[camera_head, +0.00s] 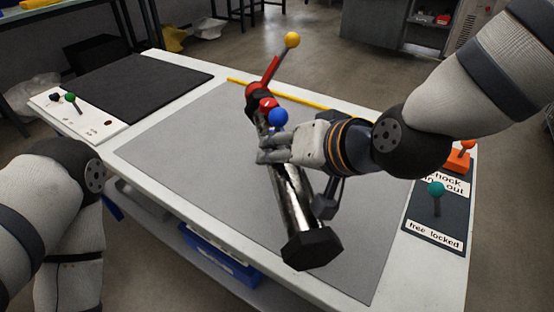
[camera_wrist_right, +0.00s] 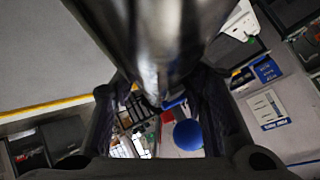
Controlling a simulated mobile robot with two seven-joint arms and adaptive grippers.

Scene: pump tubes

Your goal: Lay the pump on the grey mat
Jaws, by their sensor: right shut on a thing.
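The pump (camera_head: 292,190) has a shiny metal barrel, a black six-sided end (camera_head: 312,249), a red handle with a yellow ball, and a blue ball near its head. It is tilted, with the black end toward the front. My right gripper (camera_head: 270,148) is shut around it near the head. In the right wrist view the barrel (camera_wrist_right: 165,40) fills the top middle between the fingers, with the blue ball (camera_wrist_right: 188,134) below. The grey mat (camera_head: 180,150) lies flat under the pump in the head view. I cannot tell whether the pump touches it. My left gripper is out of view.
A black mat (camera_head: 130,85) and a white panel with a green knob (camera_head: 70,97) are at the left. A yellow rod (camera_head: 330,107) lies along the mat's far edge. A panel with a teal knob (camera_head: 436,188) and an orange lever (camera_head: 460,155) stand at the right.

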